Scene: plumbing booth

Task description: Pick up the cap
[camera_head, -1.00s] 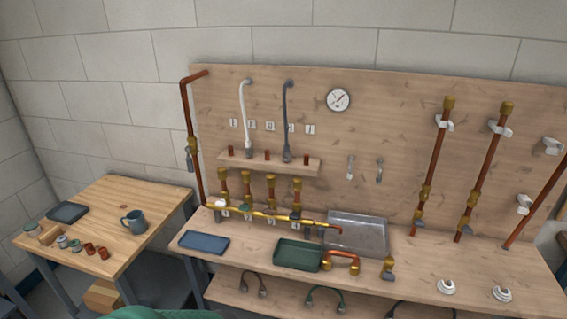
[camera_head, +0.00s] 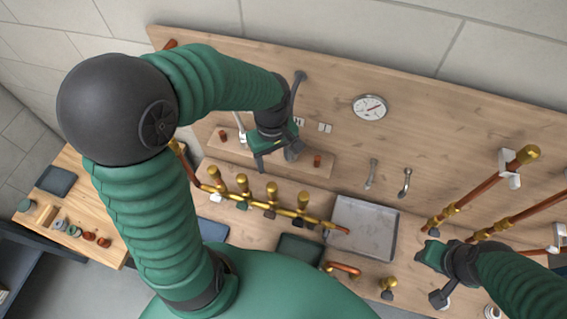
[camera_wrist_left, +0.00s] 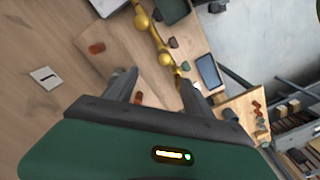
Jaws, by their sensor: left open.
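Small copper caps or stubs stand on the wooden wall shelf, one at its left (camera_head: 222,135) and one at its right (camera_head: 317,160). I cannot tell which piece is the task's cap. My left gripper (camera_head: 276,158) is open in front of the shelf's middle and hides that part. In the left wrist view, the left gripper (camera_wrist_left: 158,84) has its fingers apart with nothing held between them. One copper piece (camera_wrist_left: 137,97) shows close beside a finger, another (camera_wrist_left: 96,48) farther off. My right gripper (camera_head: 432,262) is low at the right; its jaws are unclear.
Brass valves (camera_head: 271,192) on a manifold stand below the shelf. A grey tray (camera_head: 372,208) and a green tray (camera_head: 299,250) lie on the bench. Small red and grey fittings (camera_head: 89,237) sit on the left table.

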